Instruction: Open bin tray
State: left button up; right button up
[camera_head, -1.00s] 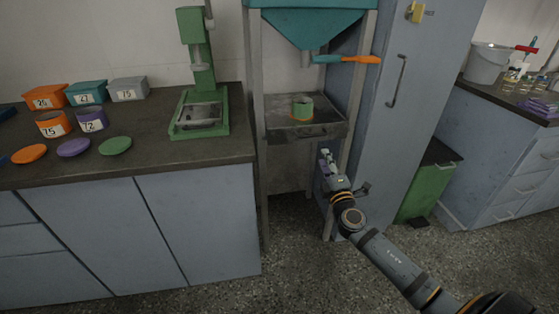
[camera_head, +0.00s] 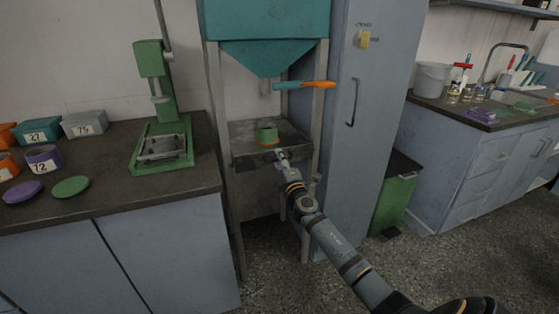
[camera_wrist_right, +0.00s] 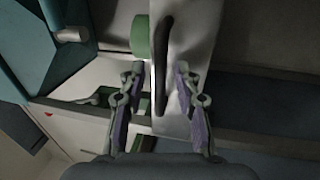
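The bin tray (camera_head: 247,161) is a grey metal tray under the teal hopper (camera_head: 262,55), held in its frame. A green cup (camera_head: 267,132) with an orange base stands on it. My right gripper (camera_head: 281,155) is at the tray's front, where it partly hides the handle. In the right wrist view the dark handle (camera_wrist_right: 163,55) runs between the two spread fingers of the right gripper (camera_wrist_right: 160,75). The gripper is open, with gaps beside the handle. The cup (camera_wrist_right: 140,36) also shows there. My left gripper is out of view.
An orange-handled lever (camera_head: 318,85) sticks out above the tray. A tall blue-grey cabinet (camera_head: 350,150) and a green bin (camera_head: 393,203) stand at the right. A counter (camera_head: 110,195) with a green press (camera_head: 160,130) is at the left. The floor in front is free.

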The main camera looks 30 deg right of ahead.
grip_shut()
